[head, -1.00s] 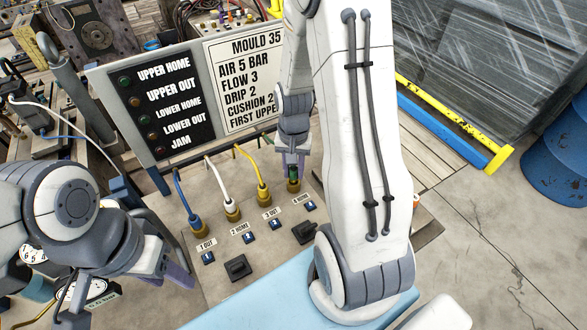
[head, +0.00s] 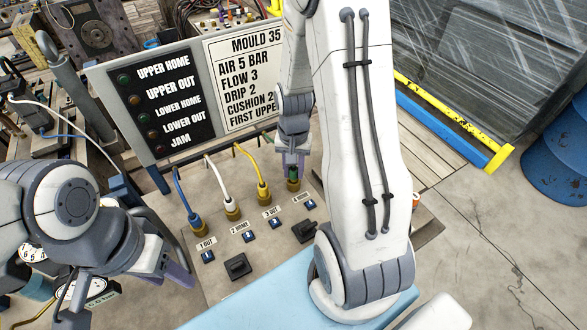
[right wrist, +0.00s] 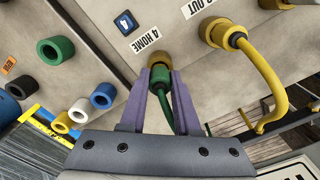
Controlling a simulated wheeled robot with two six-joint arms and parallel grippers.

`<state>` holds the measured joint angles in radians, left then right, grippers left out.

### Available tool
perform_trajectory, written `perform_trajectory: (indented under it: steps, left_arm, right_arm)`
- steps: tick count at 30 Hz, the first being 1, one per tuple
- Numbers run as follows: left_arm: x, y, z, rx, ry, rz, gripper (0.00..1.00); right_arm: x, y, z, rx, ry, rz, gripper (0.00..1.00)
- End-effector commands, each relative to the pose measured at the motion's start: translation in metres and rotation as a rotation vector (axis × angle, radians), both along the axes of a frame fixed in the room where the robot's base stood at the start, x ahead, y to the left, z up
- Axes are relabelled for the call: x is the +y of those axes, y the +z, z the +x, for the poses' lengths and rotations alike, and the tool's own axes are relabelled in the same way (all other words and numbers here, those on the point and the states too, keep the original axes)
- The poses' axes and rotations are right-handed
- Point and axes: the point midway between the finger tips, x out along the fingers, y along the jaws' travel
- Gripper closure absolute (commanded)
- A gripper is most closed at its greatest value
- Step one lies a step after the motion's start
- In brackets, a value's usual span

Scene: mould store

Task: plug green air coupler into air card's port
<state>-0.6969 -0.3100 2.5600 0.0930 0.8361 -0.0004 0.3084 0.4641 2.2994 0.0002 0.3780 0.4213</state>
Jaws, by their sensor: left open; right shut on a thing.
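The green air coupler (right wrist: 160,74) sits at the brass port labelled 4 HOME (right wrist: 160,58), with its green hose trailing away between my fingers. My right gripper (right wrist: 159,80) is shut on the coupler; it also shows in the head view (head: 291,166), partly hidden by my forearm. I cannot tell how deep the coupler sits in the brass port. The air card (head: 245,80) reads MOULD 35, AIR 5 BAR, FLOW 3, DRIP 2; my arm hides its right edge. A free green-ringed port (right wrist: 56,49) lies to the left in the wrist view. My left gripper (head: 172,277) is open and empty at lower left.
Blue (head: 195,220), white (head: 232,210) and yellow (head: 263,193) couplers with hoses stand in ports 1 to 3. Blue, black, white and yellow rings (right wrist: 80,110) sit beside the green-ringed port. A signal board (head: 160,110) stands behind. Open floor lies to the right.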

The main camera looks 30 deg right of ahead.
Motion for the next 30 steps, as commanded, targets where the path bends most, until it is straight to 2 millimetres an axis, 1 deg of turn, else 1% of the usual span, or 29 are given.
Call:
perform_trajectory:
  steps: [15,19,20,21,22,23,29,30]
  left_arm:
    - [-0.0001,-0.0047,0.0,0.0,0.0,0.0,0.5]
    - [0.0,-0.0041,0.0,0.0,0.0,0.0,0.5]
    - [0.0,-0.004,0.0,0.0,0.0,0.0,0.5]
    - [0.0,-0.004,0.0,0.0,0.0,0.0,0.5]
    - [0.0,-0.004,0.0,0.0,0.0,0.0,0.5]
    - [0.0,-0.004,0.0,0.0,0.0,0.0,0.5]
    - [0.0,-0.004,0.0,0.0,0.0,0.0,0.5]
    - [0.0,-0.004,0.0,0.0,0.0,0.0,0.5]
  right_arm:
    - [0.0,-0.0071,-0.0001,0.0,0.0,0.0,1.0]
    - [0.0,-0.0063,0.0,0.0,0.0,0.0,1.0]
    - [0.0,-0.0062,0.0,0.0,0.0,0.0,0.66]
    - [0.0,-0.0062,0.0,0.0,0.0,0.0,0.51]
    - [0.0,-0.0061,0.0,0.0,0.0,0.0,0.39]
    - [0.0,-0.0061,0.0,0.0,0.0,0.0,0.35]
    - [-0.0001,-0.0061,0.0001,0.0,0.0,0.0,0.35]
    - [0.0,-0.0061,0.0,0.0,0.0,0.0,0.27]
